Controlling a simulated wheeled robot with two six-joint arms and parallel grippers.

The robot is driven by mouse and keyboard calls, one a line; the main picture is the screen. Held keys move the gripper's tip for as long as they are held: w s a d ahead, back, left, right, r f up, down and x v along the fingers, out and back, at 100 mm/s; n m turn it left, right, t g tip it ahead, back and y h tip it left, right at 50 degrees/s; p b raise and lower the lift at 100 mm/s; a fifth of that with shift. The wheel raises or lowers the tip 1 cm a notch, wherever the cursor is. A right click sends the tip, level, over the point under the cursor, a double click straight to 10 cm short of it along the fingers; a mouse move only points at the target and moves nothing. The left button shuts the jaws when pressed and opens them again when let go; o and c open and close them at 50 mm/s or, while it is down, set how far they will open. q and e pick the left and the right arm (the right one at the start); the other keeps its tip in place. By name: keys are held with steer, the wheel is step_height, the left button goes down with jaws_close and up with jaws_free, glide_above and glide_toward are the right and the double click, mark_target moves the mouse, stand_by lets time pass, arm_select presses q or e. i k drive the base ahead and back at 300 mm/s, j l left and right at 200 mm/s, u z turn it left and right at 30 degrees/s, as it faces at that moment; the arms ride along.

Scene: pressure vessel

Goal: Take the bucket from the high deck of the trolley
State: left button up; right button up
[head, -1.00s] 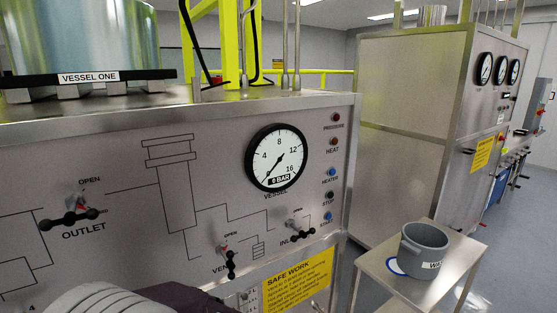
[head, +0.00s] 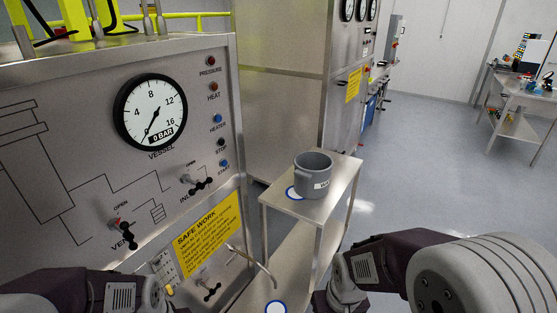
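A grey bucket (head: 313,176) with a white label stands upright on the high deck (head: 336,196) of the steel trolley, to the right of the vessel panel. The trolley's lower deck (head: 296,262) shows below, with another blue-ringed white disc (head: 275,307) at the bottom edge. Parts of both my arms show along the bottom of the head view, but neither gripper's fingers are visible. Nothing touches the bucket.
The vessel panel (head: 90,170) with its gauge, valve handles and yellow sign fills the left. A bent metal pipe (head: 258,268) sticks out from it near the trolley. A tall steel cabinet (head: 280,100) stands behind. The floor to the right is open, up to a far bench (head: 530,97).

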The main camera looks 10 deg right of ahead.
mark_target(312, 175)
steer(key=i+l+u, duration=0.3)
steer(key=l+u, duration=0.15)
steer(key=l, duration=0.2)
steer(key=i+l+u, duration=0.15)
steer(key=l+u, duration=0.35)
steer(key=l, duration=0.2)
steer(key=l+u, duration=0.45)
steer(key=l, duration=0.3)
steer(key=l+u, duration=0.45)
steer(key=l, duration=0.3)
